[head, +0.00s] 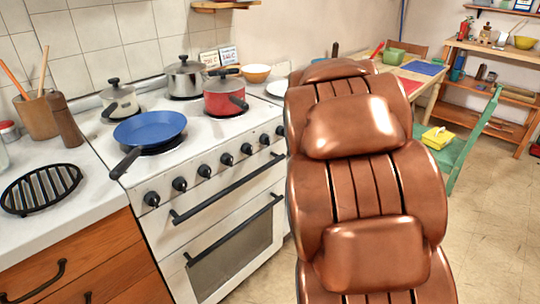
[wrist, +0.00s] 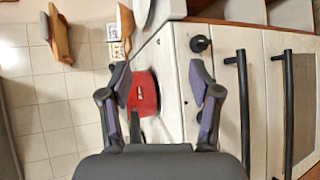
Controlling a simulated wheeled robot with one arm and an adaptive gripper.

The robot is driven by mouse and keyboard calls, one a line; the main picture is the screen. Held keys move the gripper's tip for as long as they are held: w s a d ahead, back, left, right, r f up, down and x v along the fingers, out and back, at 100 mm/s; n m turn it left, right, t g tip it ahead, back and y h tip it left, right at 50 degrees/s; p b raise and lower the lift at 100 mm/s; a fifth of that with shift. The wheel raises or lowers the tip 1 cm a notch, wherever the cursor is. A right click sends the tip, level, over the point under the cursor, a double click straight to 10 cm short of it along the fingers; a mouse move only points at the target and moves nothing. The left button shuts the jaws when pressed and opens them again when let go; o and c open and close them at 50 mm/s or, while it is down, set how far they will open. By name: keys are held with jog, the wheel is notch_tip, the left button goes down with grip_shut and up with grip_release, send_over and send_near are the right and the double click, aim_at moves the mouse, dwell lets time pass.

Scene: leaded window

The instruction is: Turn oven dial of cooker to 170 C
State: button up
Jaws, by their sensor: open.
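The white cooker (head: 225,190) stands left of centre in the head view. A row of several black dials (head: 204,170) runs along its front panel, above two long black handles. I cannot tell which is the oven dial, and no temperature marks are readable. In the wrist view, which is turned sideways, one black dial (wrist: 200,44) shows on the panel beyond my right finger. My gripper (wrist: 160,78) is open and empty, its fingers apart over the view of the cooker's top edge. It touches no dial that I can see. In the head view my arm hides it.
The cooker top holds a blue frying pan (head: 149,128) with its handle jutting over the front edge, a red pot (head: 224,99), a steel pot (head: 185,80) and a pale pot (head: 120,103). A black trivet (head: 42,189) lies on the left counter. A green chair (head: 470,140) stands right.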

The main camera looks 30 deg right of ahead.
jog(key=w+d+f+n+t+y+b, duration=0.2)
jog(key=w+f+n+b, duration=0.1)
jog(key=f+n, duration=0.15)
jog(key=n+t+y+b, duration=0.3)
jog(key=n+y+b, duration=0.65)
jog(key=n, duration=0.45)
send_near(266, 140)
jog(key=w+p, duration=0.1)
jog(key=w, duration=0.1)
jog(key=x, duration=0.7)
jog(key=shift+d+f, duration=0.15)
jog(key=shift+m, duration=0.25)
jog(key=c, duration=1.1)
